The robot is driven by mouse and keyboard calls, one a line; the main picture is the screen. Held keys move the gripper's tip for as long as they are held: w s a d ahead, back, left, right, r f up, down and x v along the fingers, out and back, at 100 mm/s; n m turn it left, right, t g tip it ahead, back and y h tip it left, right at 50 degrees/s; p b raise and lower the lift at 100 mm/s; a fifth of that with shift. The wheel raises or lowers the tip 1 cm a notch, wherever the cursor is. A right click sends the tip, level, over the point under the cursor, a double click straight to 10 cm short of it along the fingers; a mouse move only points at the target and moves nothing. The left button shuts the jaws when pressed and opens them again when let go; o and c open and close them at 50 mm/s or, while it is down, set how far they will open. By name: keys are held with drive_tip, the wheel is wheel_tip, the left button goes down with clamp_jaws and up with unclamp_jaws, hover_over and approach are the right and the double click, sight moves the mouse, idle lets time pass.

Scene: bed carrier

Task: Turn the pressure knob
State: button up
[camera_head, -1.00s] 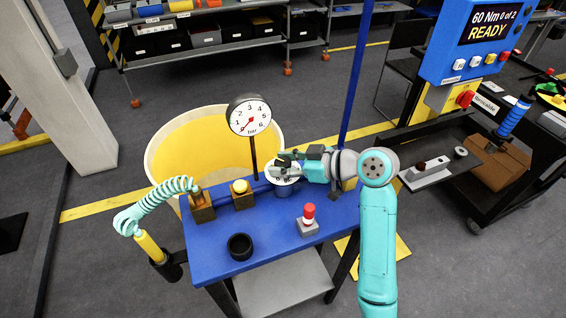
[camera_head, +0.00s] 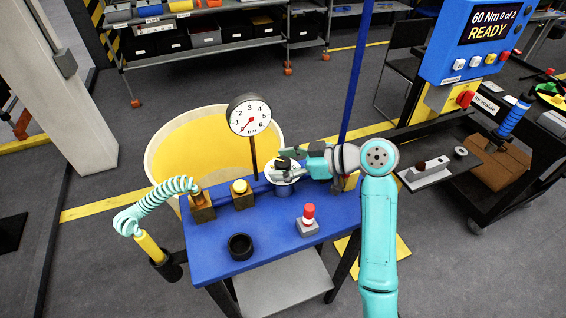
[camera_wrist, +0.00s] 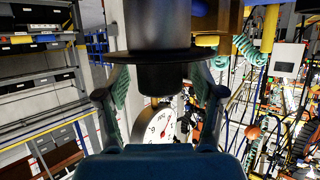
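The black pressure knob (camera_head: 284,163) sits on top of a round white-and-grey regulator on the blue bench (camera_head: 215,262). In the wrist view, which is upside down, the dark knob (camera_wrist: 162,78) shows between the two fingers, below a wide black rim. My gripper (camera_head: 292,170) reaches in from the right, level with the knob. In the wrist view my gripper (camera_wrist: 160,88) has its fingers apart, one on each side of the knob, with narrow gaps visible.
A red-topped button (camera_head: 309,212), a black ring (camera_head: 240,246) and two brass blocks (camera_head: 242,194) stand on the bench. A teal coiled hose (camera_head: 155,200) hangs at its left. A yellow bin (camera_head: 190,150) is behind. A blue post (camera_head: 355,80) rises beyond my gripper.

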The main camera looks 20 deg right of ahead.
drive_tip(key=shift+d, duration=0.1)
drive_tip(key=v, duration=0.7)
drive_tip(key=shift+s+d, duration=0.1)
drive_tip(key=shift+s, duration=0.15)
idle(0.5)
